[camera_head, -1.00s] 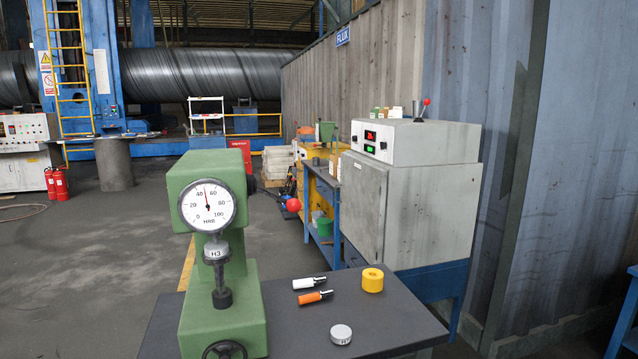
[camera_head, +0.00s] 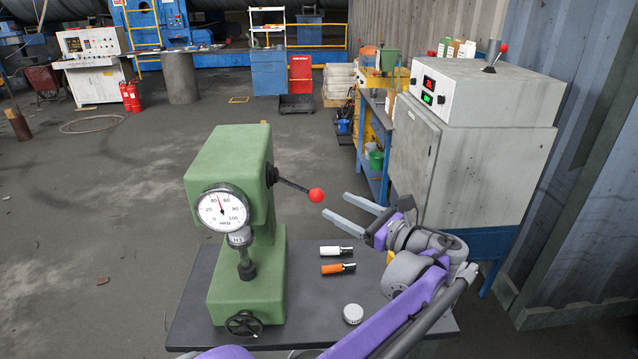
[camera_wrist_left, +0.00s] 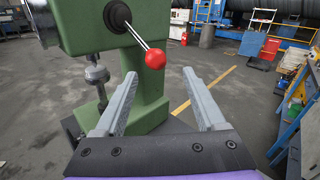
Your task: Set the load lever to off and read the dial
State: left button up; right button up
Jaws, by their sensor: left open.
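The green hardness tester (camera_head: 240,210) stands at the left of the dark bench. Its round dial (camera_head: 222,208) has the needle between 40 and 60, nearer 40. A block marked H3 (camera_head: 240,237) sits below the dial. The load lever's red ball (camera_head: 317,195) is at the end of a thin rod pointing right and slightly down. My left gripper (camera_head: 336,204) is open and empty just right of the ball. In the left wrist view the ball (camera_wrist_left: 155,59) shows just beyond and between the open fingertips, apart from them. My right gripper is not seen.
A white marker (camera_head: 336,250), an orange marker (camera_head: 338,268) and a white disc (camera_head: 353,314) lie on the bench (camera_head: 310,300). A yellow piece (camera_head: 390,257) is mostly hidden behind my arm. A grey cabinet (camera_head: 450,175) stands at the right. Floor behind the tester is clear.

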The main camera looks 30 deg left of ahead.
aim_at(301, 189)
pick_arm(q)
jog(key=x, duration=1)
jog(key=shift+s+a+p, duration=0.2)
jog(key=shift+a+p, duration=0.2)
grip_shut()
dwell(0.9)
